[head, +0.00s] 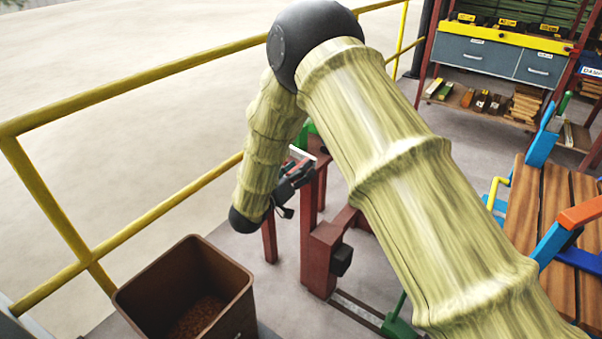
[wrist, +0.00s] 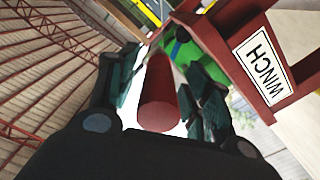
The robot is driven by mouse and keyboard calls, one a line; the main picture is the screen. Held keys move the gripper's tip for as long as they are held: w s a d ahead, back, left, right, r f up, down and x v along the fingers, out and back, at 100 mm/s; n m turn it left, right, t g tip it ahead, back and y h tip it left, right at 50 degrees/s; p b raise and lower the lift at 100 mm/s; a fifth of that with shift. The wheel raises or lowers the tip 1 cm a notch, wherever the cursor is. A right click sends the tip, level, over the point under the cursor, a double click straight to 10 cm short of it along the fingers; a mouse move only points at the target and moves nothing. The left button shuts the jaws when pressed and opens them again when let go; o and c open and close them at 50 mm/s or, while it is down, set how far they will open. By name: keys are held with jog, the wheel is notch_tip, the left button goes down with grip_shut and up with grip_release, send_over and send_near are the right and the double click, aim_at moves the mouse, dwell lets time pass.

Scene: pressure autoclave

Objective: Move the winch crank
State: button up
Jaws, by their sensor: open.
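A dark red round bar (wrist: 158,98), which looks like the winch crank's grip, points toward the camera in the wrist view. My gripper (wrist: 160,82) is open, with one finger on each side of the bar. I cannot tell whether either finger touches it. The green winch body (wrist: 205,65) sits behind the right finger, beside a red frame with a white WINCH sign (wrist: 262,63). In the head view my gripper (head: 292,180) is at the red winch stand (head: 319,255), and my arm hides much of the winch.
A yellow railing (head: 130,93) runs behind my arm on the left. A brown bin (head: 190,290) stands at the lower left. A wooden-slatted bench with blue and orange arms (head: 540,205) is at the right. A grey drawer cabinet (head: 490,60) stands at the back right.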

jog(key=shift+w+d, duration=0.3)
jog(key=shift+w, duration=0.1)
grip_shut()
jog(key=shift+f, duration=0.1)
